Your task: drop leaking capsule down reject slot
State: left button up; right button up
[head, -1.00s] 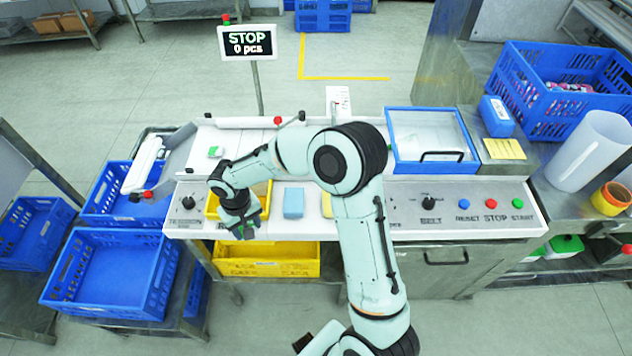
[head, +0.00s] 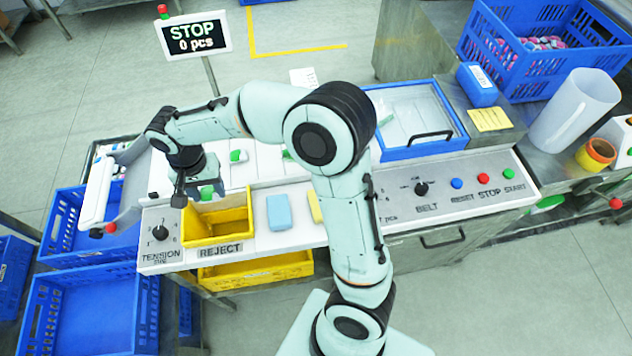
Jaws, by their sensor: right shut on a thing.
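My right gripper (head: 192,196) points down at the back left edge of the yellow reject slot (head: 222,228) in the white panel, above the REJECT label. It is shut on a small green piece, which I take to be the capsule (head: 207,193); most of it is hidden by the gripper. I cannot tell whether it leaks or whether it is inside the slot's outline or just behind it. Another green and white capsule (head: 238,156) lies on the white belt behind. My left gripper is out of view.
A blue block (head: 279,212) and a yellow one lie right of the slot. A TENSION knob (head: 160,233) is left of it. A yellow bin (head: 255,270) sits below. The STOP, 0 pcs sign (head: 195,36) stands behind. A blue-framed clear cover (head: 415,118) is at right.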

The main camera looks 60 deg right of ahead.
aim_at(209, 193)
jog(key=shift+f+b, duration=0.7)
jog(key=shift+f, duration=1.2)
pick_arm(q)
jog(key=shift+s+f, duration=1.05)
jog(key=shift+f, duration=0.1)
pick_arm(e)
jog(key=o, duration=1.1)
jog(key=shift+w, duration=0.1)
jog(key=shift+c, duration=0.2)
jog(key=shift+r, duration=0.15)
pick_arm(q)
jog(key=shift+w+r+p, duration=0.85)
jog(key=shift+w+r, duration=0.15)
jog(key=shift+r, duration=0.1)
pick_arm(e)
notch_tip(209, 193, up, 13)
jog(key=shift+r, duration=0.15)
